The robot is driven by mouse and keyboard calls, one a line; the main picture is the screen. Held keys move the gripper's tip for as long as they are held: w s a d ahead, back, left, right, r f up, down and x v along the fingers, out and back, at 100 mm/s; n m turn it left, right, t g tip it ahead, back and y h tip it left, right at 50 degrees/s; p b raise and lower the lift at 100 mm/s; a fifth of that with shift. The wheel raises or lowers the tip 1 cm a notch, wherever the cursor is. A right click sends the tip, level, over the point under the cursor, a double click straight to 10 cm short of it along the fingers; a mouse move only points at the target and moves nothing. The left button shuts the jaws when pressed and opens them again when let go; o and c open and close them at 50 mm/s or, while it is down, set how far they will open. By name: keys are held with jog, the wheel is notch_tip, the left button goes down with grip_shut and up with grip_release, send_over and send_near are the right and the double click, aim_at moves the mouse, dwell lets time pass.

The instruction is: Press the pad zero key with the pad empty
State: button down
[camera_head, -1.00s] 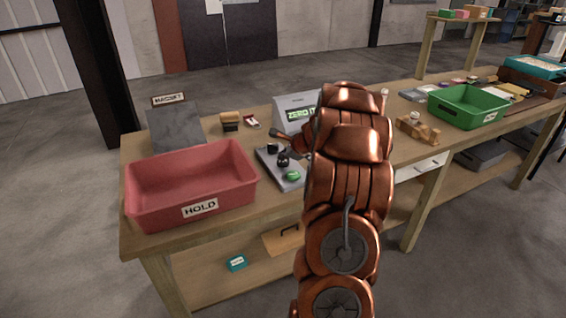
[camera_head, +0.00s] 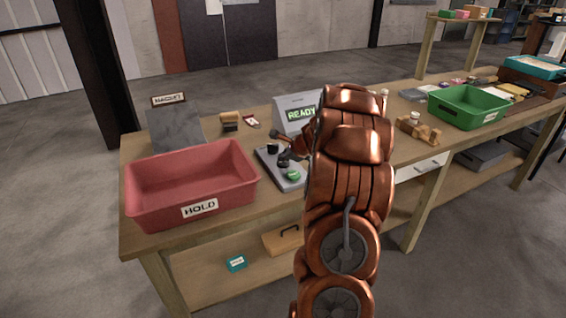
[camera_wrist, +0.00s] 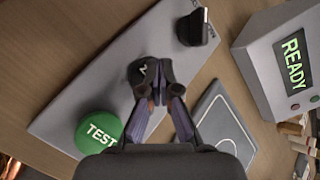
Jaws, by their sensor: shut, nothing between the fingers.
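The zero key is a dark round button (camera_wrist: 140,73) in the wrist view, between the green TEST button (camera_wrist: 97,130) and a black switch (camera_wrist: 197,27) on a grey panel (camera_wrist: 90,78). My gripper (camera_wrist: 155,98) is shut and empty, its fingertips at the key and covering part of it. I cannot tell whether they touch it. The pad (camera_wrist: 222,122) is a grey plate with a pale outline; its visible part is bare, and my gripper hides the rest. The display box (camera_head: 301,114) reads READY, also in the wrist view (camera_wrist: 291,62).
A red HOLD bin (camera_head: 192,205) stands left of the panel. A dark MAGNET plate (camera_head: 173,122) and a small yellowish block (camera_head: 229,122) are behind it. A green bin (camera_head: 467,107) and a wooden holder (camera_head: 418,131) stand to the right. My arm hides the middle of the bench.

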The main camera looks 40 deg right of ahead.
aim_at(284, 163)
dwell(0.5)
jog(key=shift+r+p, duration=0.75)
jog(key=shift+p, duration=0.15)
jog(key=shift+r, duration=0.1)
notch_tip(284, 163, up, 5)
jog(key=p, duration=0.5)
jog(key=shift+a, duration=0.1)
dwell(0.6)
